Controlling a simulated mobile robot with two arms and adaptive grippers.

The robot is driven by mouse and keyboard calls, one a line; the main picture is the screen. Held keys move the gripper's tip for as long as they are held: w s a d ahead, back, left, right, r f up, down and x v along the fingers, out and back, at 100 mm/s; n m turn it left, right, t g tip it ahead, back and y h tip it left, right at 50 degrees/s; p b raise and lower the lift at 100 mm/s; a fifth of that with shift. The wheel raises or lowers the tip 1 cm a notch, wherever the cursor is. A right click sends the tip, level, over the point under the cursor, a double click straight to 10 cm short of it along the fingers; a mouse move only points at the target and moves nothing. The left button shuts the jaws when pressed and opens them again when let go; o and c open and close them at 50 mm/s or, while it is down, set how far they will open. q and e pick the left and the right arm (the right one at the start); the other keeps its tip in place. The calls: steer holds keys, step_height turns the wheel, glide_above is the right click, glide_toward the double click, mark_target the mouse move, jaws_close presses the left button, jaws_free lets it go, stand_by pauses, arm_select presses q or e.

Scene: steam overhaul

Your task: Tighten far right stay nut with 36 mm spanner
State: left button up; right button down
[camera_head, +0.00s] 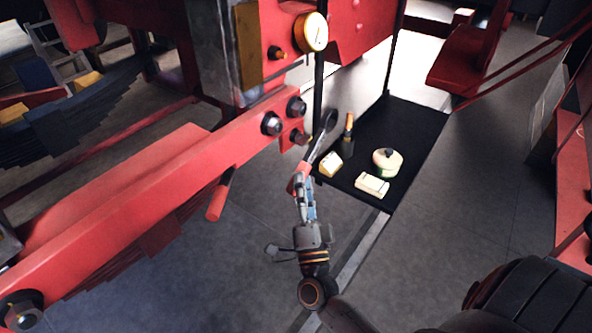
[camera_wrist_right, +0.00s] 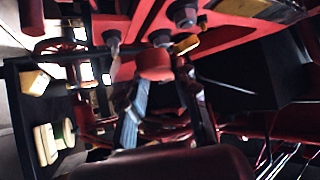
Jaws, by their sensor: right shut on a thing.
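My right gripper (camera_head: 303,184) is shut on the spanner (camera_head: 322,140), gripping it near its red handle. The spanner points up and to the right, with its grey ring head at the top. The head appears just right of the nuts on the red beam; I cannot tell its depth or whether it touches one. Dark nuts (camera_head: 297,107) show at the beam's right end, with another (camera_head: 272,123) to the left and one lower (camera_head: 300,138). In the wrist view the red handle end (camera_wrist_right: 155,65) lies between the fingers, with nuts (camera_wrist_right: 182,14) beyond. My left gripper is out of view.
A black tray (camera_head: 419,130) right of the spanner bears a round cream tin (camera_head: 387,162), pale blocks (camera_head: 372,185) and a brush-like item (camera_head: 348,128). The red beam (camera_head: 180,172) runs to the lower left. A gauge (camera_head: 311,32) sits above. Grey floor lies open below.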

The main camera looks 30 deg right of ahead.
steer(key=shift+w+a+b, duration=0.15)
steer(key=shift+w+a, duration=0.1)
steer(key=shift+w, duration=0.4)
steer(key=shift+w+a+b, duration=0.2)
steer(key=shift+w+a, duration=0.1)
steer(key=shift+w, duration=0.4)
steer(key=shift+w+a+b, duration=0.15)
steer(key=shift+w+a, duration=0.1)
steer(key=shift+w, duration=0.4)
steer(key=shift+w+a+b, duration=0.15)
steer(key=shift+w+a, duration=0.1)
steer(key=shift+w, duration=0.25)
steer(key=shift+w+a+b, duration=0.15)
steer(key=shift+w+a, duration=0.05)
steer(key=shift+w, duration=0.3)
steer(key=shift+w+a, duration=0.25)
steer(key=shift+w, duration=0.55)
steer(key=shift+r, duration=0.15)
